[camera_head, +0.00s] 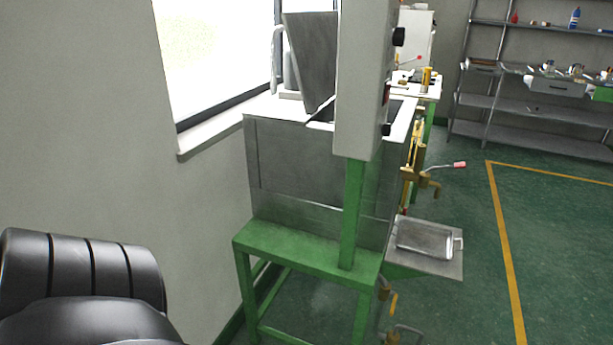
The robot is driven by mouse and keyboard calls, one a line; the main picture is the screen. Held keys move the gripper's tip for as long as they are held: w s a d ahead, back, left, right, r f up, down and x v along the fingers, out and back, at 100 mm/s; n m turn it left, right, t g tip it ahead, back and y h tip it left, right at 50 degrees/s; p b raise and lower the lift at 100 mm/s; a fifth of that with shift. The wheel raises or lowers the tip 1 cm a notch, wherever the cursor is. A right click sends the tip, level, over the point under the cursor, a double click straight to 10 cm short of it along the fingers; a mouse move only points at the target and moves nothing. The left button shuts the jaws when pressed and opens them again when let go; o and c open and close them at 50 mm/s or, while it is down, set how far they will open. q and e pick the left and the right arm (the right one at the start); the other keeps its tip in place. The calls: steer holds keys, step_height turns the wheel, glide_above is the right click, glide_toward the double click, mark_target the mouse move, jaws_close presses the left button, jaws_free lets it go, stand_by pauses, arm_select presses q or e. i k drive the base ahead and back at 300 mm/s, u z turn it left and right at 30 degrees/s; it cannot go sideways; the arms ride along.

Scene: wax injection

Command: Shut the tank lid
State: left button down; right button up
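A grey metal tank (305,165) stands on a green frame (305,248) in the middle of the view. Its lid (312,58) is a grey metal panel that stands up, tilted, above the tank top, so the tank is open. A pale control box (360,85) on a green post stands in front and hides part of the lid and the tank opening. No gripper shows. A black, rounded, ribbed part at the lower left seems to be mine.
A window (222,55) with a sill is behind the tank at left. A metal tray (425,240) sits on a ledge at the tank's right, below brass valves (410,165). Shelves (540,110) stand at the far right. The green floor at right is clear.

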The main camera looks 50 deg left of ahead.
mark_target(312, 36)
steer(key=z, duration=0.5)
steer(key=k, duration=0.1)
steer(key=u, duration=1.95)
steer(key=i, duration=0.45)
steer(key=k, duration=0.6)
steer(key=z, duration=0.55)
steer(key=i, duration=1.65)
steer(key=u, duration=0.75)
